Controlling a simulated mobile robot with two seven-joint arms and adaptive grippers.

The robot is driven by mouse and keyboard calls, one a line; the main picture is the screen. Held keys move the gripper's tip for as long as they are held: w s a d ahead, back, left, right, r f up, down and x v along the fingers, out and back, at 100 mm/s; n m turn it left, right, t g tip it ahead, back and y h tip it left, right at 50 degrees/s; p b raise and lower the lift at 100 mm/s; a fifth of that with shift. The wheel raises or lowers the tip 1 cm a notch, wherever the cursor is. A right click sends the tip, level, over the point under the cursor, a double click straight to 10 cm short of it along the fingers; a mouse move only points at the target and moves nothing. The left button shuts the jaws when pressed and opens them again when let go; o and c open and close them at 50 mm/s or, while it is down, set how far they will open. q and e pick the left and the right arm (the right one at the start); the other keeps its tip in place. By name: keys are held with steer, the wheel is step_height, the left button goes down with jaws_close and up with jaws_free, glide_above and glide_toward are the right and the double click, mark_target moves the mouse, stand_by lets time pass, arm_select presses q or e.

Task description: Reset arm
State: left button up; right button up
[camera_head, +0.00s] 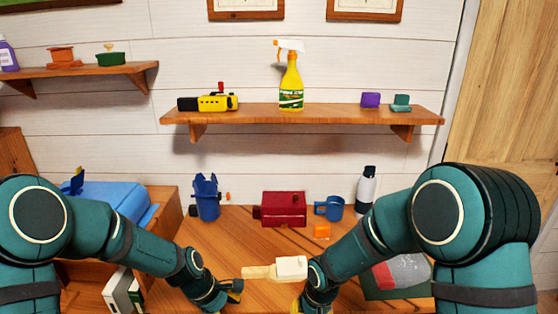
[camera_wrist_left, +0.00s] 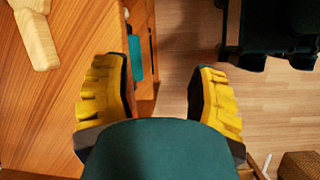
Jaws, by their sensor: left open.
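My left gripper (camera_head: 232,291) is low in the head view, above the front part of the wooden table (camera_head: 215,250). In the left wrist view my left gripper (camera_wrist_left: 160,90) has its yellow-padded fingers wide apart with nothing between them. Behind the gap lie the table's edge and the floor. My right gripper (camera_head: 297,306) is at the bottom of the head view, mostly hidden by its own arm, so its jaws cannot be judged. A pale wooden-handled tool with a white head (camera_head: 290,267) lies between the two arms. Its wooden part (camera_wrist_left: 37,38) shows in the left wrist view.
A blue cup-like holder (camera_head: 205,197), red box (camera_head: 283,208), blue mug (camera_head: 329,208), orange block (camera_head: 321,231) and white bottle (camera_head: 366,190) stand towards the table's back. A wall shelf (camera_head: 300,117) holds a spray bottle (camera_head: 291,84). A grey-and-red item (camera_head: 403,271) lies beside my right arm.

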arm_select(q)
steer(key=s+d+f+m+t, duration=0.1)
steer(key=s+d+f+m, duration=0.1)
steer(key=s+f+m, duration=1)
steer(key=s+m, duration=0.1)
steer(key=s, duration=0.2)
steer(key=shift+d+y, duration=0.3)
steer(key=shift+d, duration=0.05)
arm_select(e)
steer(key=s+d+f+m+y, duration=0.2)
steer(key=s+f, duration=0.9)
steer(key=s, duration=0.3)
steer(key=shift+s+d+f+y, duration=0.15)
steer(key=shift+s+d+y, duration=0.1)
steer(key=shift+s+y, duration=0.1)
arm_select(q)
steer(key=shift+f, duration=0.1)
